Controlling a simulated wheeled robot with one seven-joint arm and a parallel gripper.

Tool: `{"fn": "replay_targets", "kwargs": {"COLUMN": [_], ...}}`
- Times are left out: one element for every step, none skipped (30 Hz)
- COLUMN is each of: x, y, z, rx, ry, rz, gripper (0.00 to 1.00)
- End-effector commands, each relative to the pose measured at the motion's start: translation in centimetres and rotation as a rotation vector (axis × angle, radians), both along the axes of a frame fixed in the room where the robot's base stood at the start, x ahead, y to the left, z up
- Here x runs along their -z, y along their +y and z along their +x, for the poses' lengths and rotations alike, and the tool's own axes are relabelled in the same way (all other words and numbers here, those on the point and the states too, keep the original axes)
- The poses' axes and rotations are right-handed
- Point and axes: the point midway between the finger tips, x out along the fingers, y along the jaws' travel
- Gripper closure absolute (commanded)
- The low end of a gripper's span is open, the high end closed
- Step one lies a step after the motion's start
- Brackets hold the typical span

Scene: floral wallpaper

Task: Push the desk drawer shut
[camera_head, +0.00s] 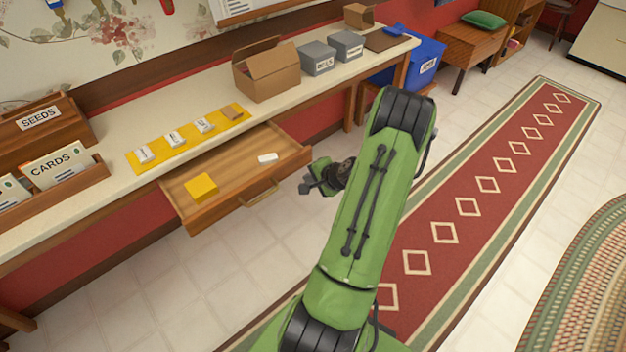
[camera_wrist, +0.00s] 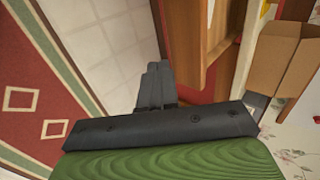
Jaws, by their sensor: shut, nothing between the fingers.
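The desk drawer (camera_head: 228,209) stands pulled out from under the desk's pale top in the head view. A wooden edge (camera_wrist: 185,50), probably part of the drawer or desk, lies just beyond the fingers.
The desk top (camera_head: 215,143) holds a yellow strip (camera_head: 187,139) with small pieces, an open cardboard box (camera_head: 266,72) and grey boxes (camera_head: 317,58). A blue bin (camera_head: 424,62) stands at the desk's far end. A red runner rug (camera_head: 470,208) covers the open floor to the right.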

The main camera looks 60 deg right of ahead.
Motion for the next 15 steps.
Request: {"fn": "replay_targets", "kwargs": {"x": [1.1, 1.5, 2.1, 2.6, 3.0, 3.0, 2.9, 2.8, 2.8, 2.8, 2.8, 2.8, 2.7, 2.7, 2.7], "y": [-0.1, -0.2, -0.5, -0.6, -0.7, -1.0, -1.1, -1.3, -1.5, -1.6, -1.7, -1.8, -1.8, -1.9, -1.9], "z": [0.9, 1.4, 1.9, 2.4, 2.9, 3.6, 4.2, 4.7, 5.2, 5.6, 5.9, 6.2, 6.4, 6.5, 6.6], "rx": [-0.004, -0.004, -0.004, -0.004, -0.004, -0.005, -0.006, -0.004, -0.004, -0.003, -0.004, -0.003, -0.002, -0.002, -0.002], "ry": [-0.001, -0.001, 0.001, 0.0, -0.001, -0.001, -0.001, 0.0, 0.0, 0.0, 0.0, 0.0, 0.0, 0.0, 0.001], "rz": [0.001, 0.001, 0.001, 0.001, 0.0, -0.003, -0.003, -0.003, -0.003, -0.002, -0.003, -0.001, -0.001, -0.001, 0.0], "gripper": [1.0, 1.0, 1.0, 1.0, 1.0, 1.0, 1.0, 1.0, 1.0, 1.0, 1.0, 1.0, 1.0, 1.0, 1.0]}}
